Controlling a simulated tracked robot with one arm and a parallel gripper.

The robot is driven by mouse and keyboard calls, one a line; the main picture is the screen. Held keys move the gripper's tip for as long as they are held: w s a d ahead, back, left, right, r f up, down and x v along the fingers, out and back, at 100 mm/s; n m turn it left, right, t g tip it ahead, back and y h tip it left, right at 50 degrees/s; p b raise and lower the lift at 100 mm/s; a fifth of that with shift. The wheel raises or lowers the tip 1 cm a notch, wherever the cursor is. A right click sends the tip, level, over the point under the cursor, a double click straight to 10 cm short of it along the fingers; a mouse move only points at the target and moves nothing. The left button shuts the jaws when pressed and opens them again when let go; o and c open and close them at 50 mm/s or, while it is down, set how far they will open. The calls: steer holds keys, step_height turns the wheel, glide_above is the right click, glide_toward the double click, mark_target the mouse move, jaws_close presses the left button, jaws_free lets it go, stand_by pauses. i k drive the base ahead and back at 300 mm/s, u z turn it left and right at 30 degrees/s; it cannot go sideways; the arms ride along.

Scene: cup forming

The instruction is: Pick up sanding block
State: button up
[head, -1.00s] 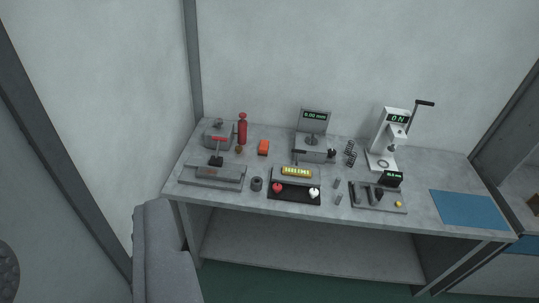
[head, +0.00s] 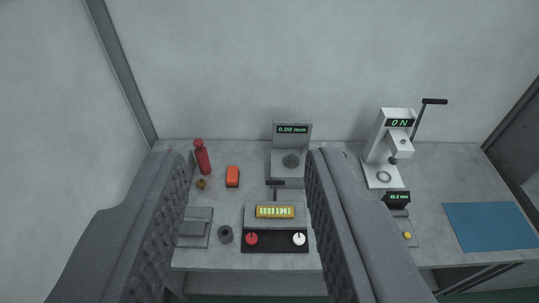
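An orange block (head: 232,175), which looks like the sanding block, lies on the grey workbench (head: 190,258) left of the middle in the head view. It stands beside a red bottle-like thing (head: 202,157). My gripper (head: 248,160) is open, with one wide grey finger at the left and one at the right. In the picture the block lies between the fingers, nearer the left one. Nothing is held, and I cannot tell the height of the fingers above the bench.
A gauge reading 0.00 mm (head: 291,150) stands behind a control box (head: 275,228) with red and white knobs. A white press (head: 389,150) stands at right, near a blue mat (head: 490,227). A small dark cylinder (head: 225,234) stands nearer the front. The fingers hide parts of the bench.

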mark_target(234, 173)
steer(key=z, duration=0.05)
steer(key=i, duration=1.25)
steer(key=u, duration=0.3)
